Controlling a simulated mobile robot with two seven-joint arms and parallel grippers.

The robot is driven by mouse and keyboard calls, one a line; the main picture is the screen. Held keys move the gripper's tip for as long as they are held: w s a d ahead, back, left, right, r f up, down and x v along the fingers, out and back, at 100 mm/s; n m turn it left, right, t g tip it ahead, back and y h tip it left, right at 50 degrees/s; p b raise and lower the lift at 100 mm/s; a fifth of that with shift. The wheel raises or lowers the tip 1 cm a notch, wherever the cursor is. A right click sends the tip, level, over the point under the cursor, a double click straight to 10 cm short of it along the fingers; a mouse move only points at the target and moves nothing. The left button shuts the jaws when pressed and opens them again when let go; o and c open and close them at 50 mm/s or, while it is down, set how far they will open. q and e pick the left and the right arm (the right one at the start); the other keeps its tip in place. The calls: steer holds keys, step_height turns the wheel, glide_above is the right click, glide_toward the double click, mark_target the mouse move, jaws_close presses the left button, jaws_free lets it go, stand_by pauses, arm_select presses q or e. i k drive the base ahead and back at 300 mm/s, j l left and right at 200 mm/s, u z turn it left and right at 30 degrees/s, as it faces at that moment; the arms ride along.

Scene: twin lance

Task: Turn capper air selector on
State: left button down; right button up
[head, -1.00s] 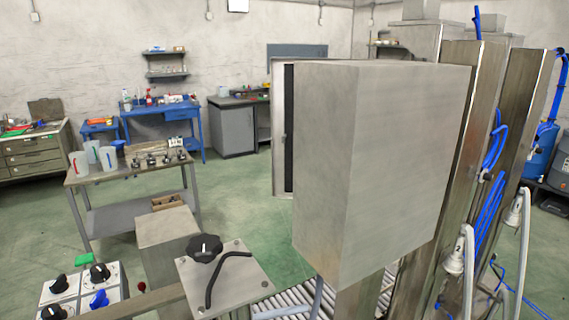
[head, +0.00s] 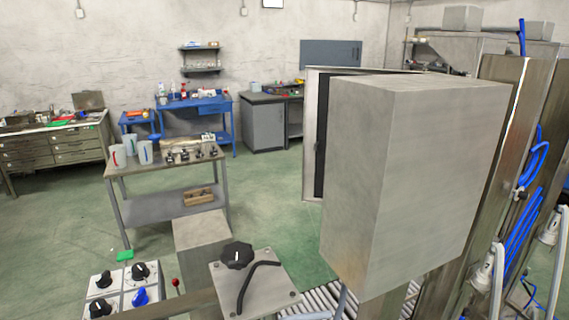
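A control panel (head: 121,293) with light square plates sits at the bottom left of the head view. It carries several black rotary knobs (head: 140,271) and one blue knob (head: 139,297). Which of these is the capper air selector cannot be told, as no label is readable. A larger black lobed knob (head: 237,256) with a white mark stands on a bolted metal plate (head: 270,288) right of the panel. Neither gripper shows in the view.
A large grey cabinet (head: 400,180) and metal posts (head: 500,140) fill the right side. A red-tipped lever (head: 175,283) stands beside the panel. A grey cart (head: 165,209) with beakers stands behind. Green floor (head: 270,200) is open in the middle.

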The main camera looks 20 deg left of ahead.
mark_target(140, 299)
steer(key=u, duration=1.55)
